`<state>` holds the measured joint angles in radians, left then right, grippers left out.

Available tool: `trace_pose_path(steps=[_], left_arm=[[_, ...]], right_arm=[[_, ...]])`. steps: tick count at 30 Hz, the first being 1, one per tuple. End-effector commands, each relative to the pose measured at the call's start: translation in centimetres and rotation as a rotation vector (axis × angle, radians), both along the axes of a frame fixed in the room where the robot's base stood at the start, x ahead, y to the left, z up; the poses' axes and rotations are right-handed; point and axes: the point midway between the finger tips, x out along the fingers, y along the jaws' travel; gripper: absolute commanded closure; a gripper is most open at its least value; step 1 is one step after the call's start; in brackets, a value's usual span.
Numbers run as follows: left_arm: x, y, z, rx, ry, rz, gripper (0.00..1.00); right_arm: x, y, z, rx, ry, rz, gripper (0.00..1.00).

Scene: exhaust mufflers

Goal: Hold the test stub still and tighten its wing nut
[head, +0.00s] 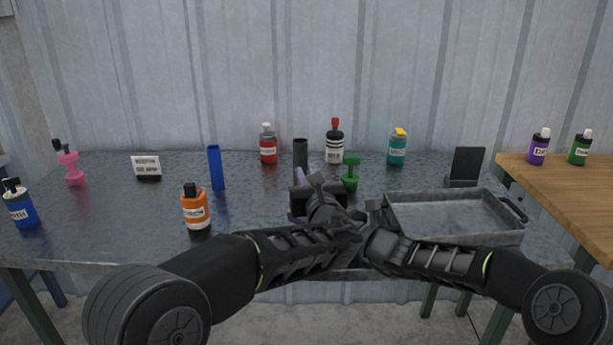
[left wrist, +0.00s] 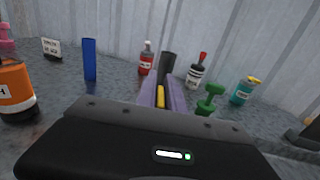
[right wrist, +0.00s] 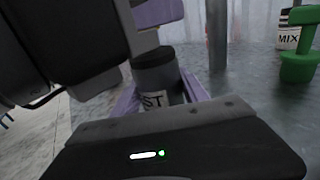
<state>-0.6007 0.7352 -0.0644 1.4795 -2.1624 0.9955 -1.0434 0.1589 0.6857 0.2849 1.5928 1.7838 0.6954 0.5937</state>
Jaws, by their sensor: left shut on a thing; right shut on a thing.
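The test stub (right wrist: 153,75) is a dark upright cylinder with a white label, of which the letters "ST" show in the right wrist view. My right gripper (right wrist: 160,98) is shut on it, with purple fingers on either side. My left gripper (left wrist: 161,100) has its purple fingers shut on a small yellow part (left wrist: 160,94), which appears to be the wing nut. In the right wrist view a purple finger of my left gripper (right wrist: 155,12) shows above the stub. In the head view my left gripper (head: 301,180) is partly visible; my arms hide the stub and most of my right gripper.
A dark tube (head: 300,155) stands behind the grippers, with a green object (head: 351,172) to its right. A grey tray (head: 455,232) lies to the right. An orange bottle (head: 196,209) and a blue tube (head: 215,168) stand left. Several bottles line the back.

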Motion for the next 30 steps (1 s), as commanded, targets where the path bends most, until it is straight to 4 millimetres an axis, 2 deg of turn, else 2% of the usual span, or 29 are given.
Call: trace_pose_path(steps=[14,22,29,30], left_arm=[[-0.03,-0.07,0.01,0.000,0.000,-0.003,1.00],[0.02,-0.36,0.04,0.001,0.001,-0.131,1.00],[0.04,-0.46,0.00,0.000,0.001,-0.134,1.00],[0.03,-0.47,-0.01,0.000,0.001,-0.134,0.86]], right_arm=[[-0.01,0.02,-0.03,-0.001,0.001,0.000,0.94],[-0.04,0.06,-0.04,-0.001,0.001,0.001,0.94],[-0.03,0.05,-0.03,-0.001,0.000,0.001,0.94],[-0.03,0.05,-0.03,-0.001,0.000,0.001,0.94]])
